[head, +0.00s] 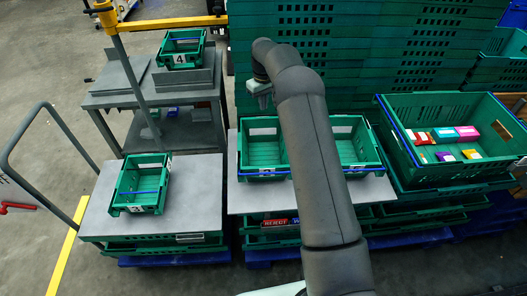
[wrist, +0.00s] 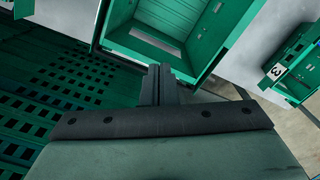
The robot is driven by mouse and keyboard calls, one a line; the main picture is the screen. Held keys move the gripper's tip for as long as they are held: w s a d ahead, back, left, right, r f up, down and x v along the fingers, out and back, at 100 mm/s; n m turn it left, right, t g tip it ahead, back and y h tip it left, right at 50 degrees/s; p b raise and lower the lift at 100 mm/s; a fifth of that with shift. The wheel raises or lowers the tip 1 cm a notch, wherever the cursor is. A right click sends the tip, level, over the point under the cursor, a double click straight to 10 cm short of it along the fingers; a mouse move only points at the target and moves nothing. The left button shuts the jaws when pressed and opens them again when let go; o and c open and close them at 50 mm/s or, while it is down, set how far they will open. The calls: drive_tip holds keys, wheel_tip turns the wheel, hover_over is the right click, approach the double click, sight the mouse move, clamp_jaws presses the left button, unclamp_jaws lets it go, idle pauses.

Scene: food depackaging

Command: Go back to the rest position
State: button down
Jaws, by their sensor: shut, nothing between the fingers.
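My gripper (wrist: 158,84) shows in the wrist view with its dark fingers together and nothing between them. In the head view, my gripper (head: 263,100) hangs at the end of my raised grey arm, in front of the stacked green crates and above and behind the middle green crate. It touches nothing that I can see there. My forearm covers part of the middle crate (head: 265,176), which looks empty where it shows.
A large green crate (head: 399,158) at right holds several small coloured boxes (head: 467,132). Small numbered crates stand on the left tables: one in front (head: 139,207), one behind (head: 181,62). Tall green crate stacks (head: 360,60) rise close behind my gripper.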

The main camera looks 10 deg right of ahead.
drive_tip(key=s+r+m, duration=0.1)
drive_tip(key=s+r, duration=0.7)
drive_tip(key=s, duration=0.3)
drive_tip(key=s+r+m, duration=0.2)
drive_tip(key=s+r, duration=0.6)
drive_tip(key=s, duration=0.3)
drive_tip(key=s+f+m, duration=0.1)
drive_tip(key=s+f, duration=0.1)
drive_tip(key=s, duration=2.3)
drive_tip(key=shift+s+a+f+m+t, duration=0.35)
drive_tip(key=shift+s+a+m+t, duration=0.05)
